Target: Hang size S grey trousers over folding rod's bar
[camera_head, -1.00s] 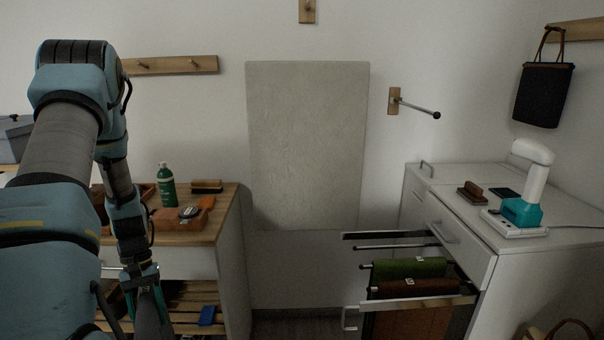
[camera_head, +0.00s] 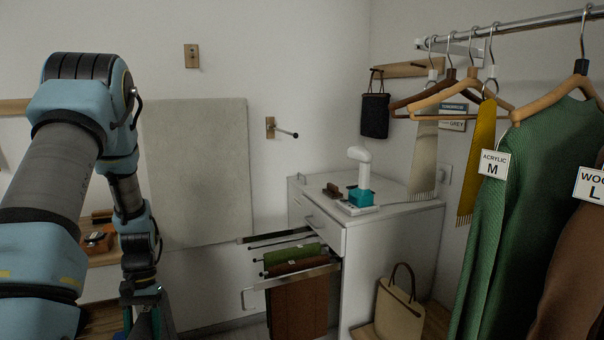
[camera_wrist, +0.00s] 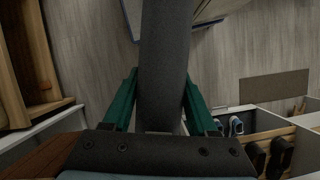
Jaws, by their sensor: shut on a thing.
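My gripper (camera_wrist: 160,105) is shut on a dark grey cloth piece (camera_wrist: 165,60), seen in the wrist view as a long strip between the green fingers. No size tag on it shows. In the head view my gripper (camera_head: 147,300) is at the lower left, pointing down, and the cloth is mostly hidden or cut off there. A short dark rod with a ball end (camera_head: 286,132) juts from a wooden wall plate at the middle, to the right of my gripper and higher.
A pull-out rack (camera_head: 310,272) with green and brown trousers extends from the white cabinet (camera_head: 390,245). A steamer (camera_head: 360,185) stands on the cabinet. Hung garments (camera_head: 515,180) fill the right side. A pale bag (camera_head: 400,312) is low.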

